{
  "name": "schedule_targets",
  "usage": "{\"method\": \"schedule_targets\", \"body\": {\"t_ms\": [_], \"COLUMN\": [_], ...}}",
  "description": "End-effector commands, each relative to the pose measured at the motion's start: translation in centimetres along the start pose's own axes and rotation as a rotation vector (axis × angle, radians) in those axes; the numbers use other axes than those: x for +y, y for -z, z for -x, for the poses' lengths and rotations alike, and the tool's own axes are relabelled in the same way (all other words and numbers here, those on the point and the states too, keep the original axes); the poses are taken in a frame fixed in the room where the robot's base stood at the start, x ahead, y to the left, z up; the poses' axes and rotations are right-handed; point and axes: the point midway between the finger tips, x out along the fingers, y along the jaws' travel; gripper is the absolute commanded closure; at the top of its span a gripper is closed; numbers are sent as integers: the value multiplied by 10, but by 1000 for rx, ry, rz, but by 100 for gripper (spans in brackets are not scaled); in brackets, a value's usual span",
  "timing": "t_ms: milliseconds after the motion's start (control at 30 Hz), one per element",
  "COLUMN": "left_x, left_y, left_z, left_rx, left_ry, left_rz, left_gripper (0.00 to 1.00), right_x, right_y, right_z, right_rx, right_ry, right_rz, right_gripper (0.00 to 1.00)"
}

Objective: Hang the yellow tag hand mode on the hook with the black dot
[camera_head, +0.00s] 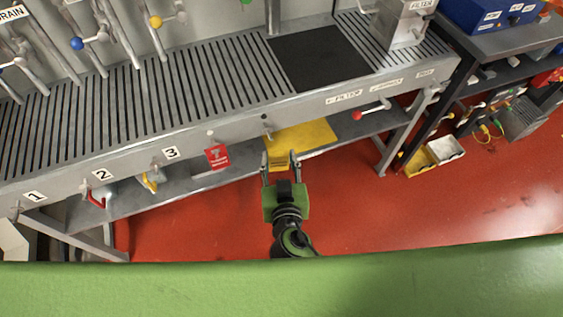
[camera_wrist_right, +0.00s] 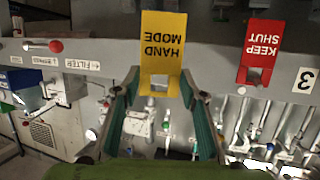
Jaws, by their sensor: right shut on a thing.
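The yellow HAND MODE tag (camera_wrist_right: 162,45) is held between the fingers of my right gripper (camera_wrist_right: 160,98), which is shut on its end with the square cut-out. Its lettering is upside down in the wrist view. In the head view the tag (camera_head: 279,160) is between the fingertips of my right gripper (camera_head: 281,158), just below the bench front. A black dot (camera_head: 266,117) is on the bench's front face, with a small hook (camera_head: 268,134) below it. The tag is below this hook; I cannot tell whether they touch. My left gripper is not in view.
A red KEEP SHUT tag (camera_head: 217,156) hangs left of the black dot, below a white dot (camera_head: 210,132). A yellow sheet (camera_head: 310,134) lies on the lower shelf behind the gripper. A red-knobbed handle (camera_head: 370,111) sticks out at the right. Red floor in front is clear.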

Motion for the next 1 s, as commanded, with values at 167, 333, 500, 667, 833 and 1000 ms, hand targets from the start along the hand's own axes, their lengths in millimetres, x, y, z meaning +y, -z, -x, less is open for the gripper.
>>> {"method": "schedule_targets", "body": {"t_ms": [167, 333, 500, 667, 833, 1000], "left_x": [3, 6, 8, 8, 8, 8], "left_y": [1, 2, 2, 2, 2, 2], "left_z": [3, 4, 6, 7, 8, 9], "left_rx": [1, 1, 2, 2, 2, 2], "left_ry": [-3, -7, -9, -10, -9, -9], "left_rz": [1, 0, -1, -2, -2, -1], "left_gripper": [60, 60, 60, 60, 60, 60], "right_x": [-3, -6, -9, -11, -14, -16], "right_y": [3, 6, 8, 10, 11, 14], "right_z": [-10, -20, -30, -39, -49, -58], "right_rx": [1, 1, 1, 1, 1, 0], "right_ry": [0, 0, 0, 0, 0, 0], "right_rz": [0, -1, -1, -1, -1, -1], "right_gripper": [76, 76, 76, 76, 76, 76]}}
